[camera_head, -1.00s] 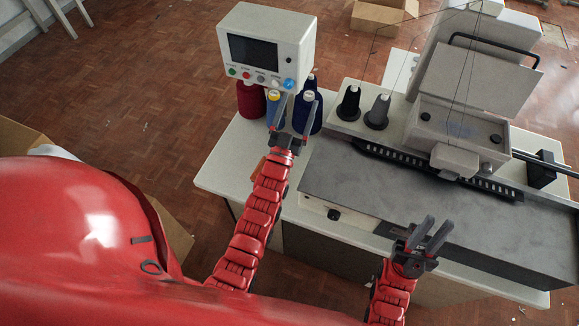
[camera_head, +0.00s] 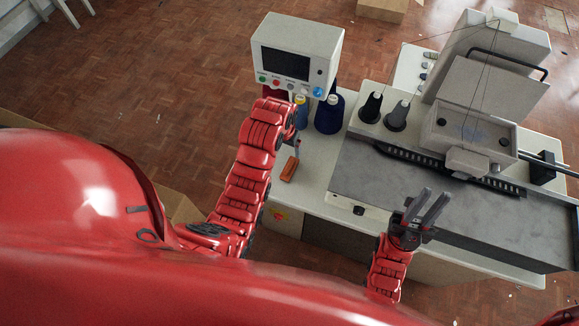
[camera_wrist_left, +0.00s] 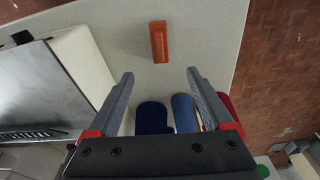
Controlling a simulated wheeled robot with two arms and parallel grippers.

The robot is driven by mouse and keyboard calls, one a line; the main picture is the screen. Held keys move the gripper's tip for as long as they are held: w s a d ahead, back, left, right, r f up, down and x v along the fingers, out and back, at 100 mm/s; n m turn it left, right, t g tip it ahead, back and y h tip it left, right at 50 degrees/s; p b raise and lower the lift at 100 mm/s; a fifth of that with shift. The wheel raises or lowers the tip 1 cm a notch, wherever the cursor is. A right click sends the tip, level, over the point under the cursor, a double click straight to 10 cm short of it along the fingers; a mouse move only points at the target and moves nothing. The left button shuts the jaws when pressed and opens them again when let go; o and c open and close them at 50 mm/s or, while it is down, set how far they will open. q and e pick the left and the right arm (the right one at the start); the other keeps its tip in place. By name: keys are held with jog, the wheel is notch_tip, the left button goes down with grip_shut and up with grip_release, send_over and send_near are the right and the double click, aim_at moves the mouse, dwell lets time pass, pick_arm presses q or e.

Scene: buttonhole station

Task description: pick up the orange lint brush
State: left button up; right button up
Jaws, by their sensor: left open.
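The orange lint brush (camera_head: 289,169) lies on the white tabletop near its left edge, below the control box. In the left wrist view the brush (camera_wrist_left: 159,42) lies ahead of the fingertips, roughly centred between them. My left gripper (camera_wrist_left: 160,74) is open and empty, apart from the brush. In the head view my left gripper (camera_head: 296,145) points down just behind the brush, mostly hidden by its own wrist. My right gripper (camera_head: 433,204) is open and empty over the front of the grey machine bed.
Blue thread spools (camera_head: 329,114) and a partly hidden red one stand behind the brush, beneath the control box (camera_head: 297,52). Dark cones (camera_head: 397,117) and the sewing machine (camera_head: 480,125) are to the right. Bare tabletop surrounds the brush.

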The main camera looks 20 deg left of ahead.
pick_arm(q)
jog(key=f+b, duration=0.3)
jog(key=w+f+b, duration=0.1)
jog(key=f+b, duration=0.7)
jog(key=shift+w+d+f, duration=0.1)
jog(key=shift+w+f, duration=0.15)
jog(key=shift+w, duration=0.1)
jog(key=shift+w+f, duration=0.1)
jog(key=shift+f, duration=0.15)
jog(key=f+p, duration=0.3)
jog(key=f, duration=0.1)
jog(key=shift+w+f, duration=0.15)
jog(key=shift+w, duration=0.05)
jog(key=shift+w+f, duration=0.1)
jog(key=shift+f, duration=0.3)
grip_shut()
